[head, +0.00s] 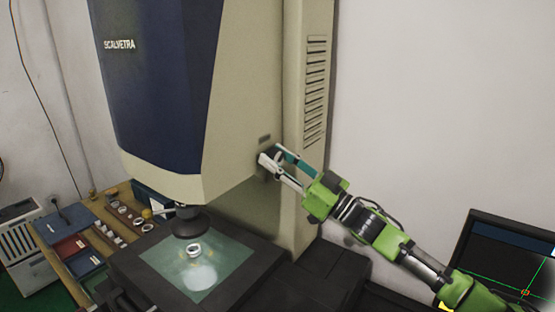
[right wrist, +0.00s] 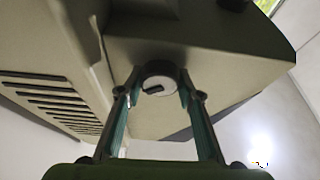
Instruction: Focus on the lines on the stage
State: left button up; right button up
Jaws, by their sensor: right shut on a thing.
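The measuring machine (head: 235,110) has a dark blue front and a beige body. Its stage (head: 226,262) is a lit glass plate in a dark frame, with a metal ring (head: 194,250) on it under the dark lens (head: 188,222). My right gripper (head: 271,158) is at the beige side of the machine. In the right wrist view its fingers are shut on a round knob (right wrist: 157,84) with a dark slot-like mark on its face. The screen (head: 505,262) at the lower right shows green lines and a small orange shape. My left gripper is out of view.
A wooden bench (head: 75,262) at the left holds several rings, a red tray (head: 70,248) and blue trays. A pale vented box (head: 27,240) stands at the far left. The wall behind my right arm is bare.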

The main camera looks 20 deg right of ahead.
jog(key=shift+n+y, duration=0.3)
jog(key=shift+n, duration=0.1)
jog(key=n+g+y, duration=0.1)
jog(key=n, duration=0.2)
jog(key=n+g+y, duration=0.1)
jog(key=n+g, duration=0.1)
jog(key=n, duration=0.1)
jog(key=shift+n, duration=0.3)
jog(key=n+g, duration=0.1)
jog(key=n, duration=0.2)
jog(key=n+g, duration=0.1)
jog(key=n, duration=0.2)
jog(key=shift+g, duration=0.4)
jog(key=shift+a+n+y, duration=0.1)
jog(key=shift+n+y, duration=0.2)
jog(key=o, duration=1.1)
jog(key=v, duration=1.2)
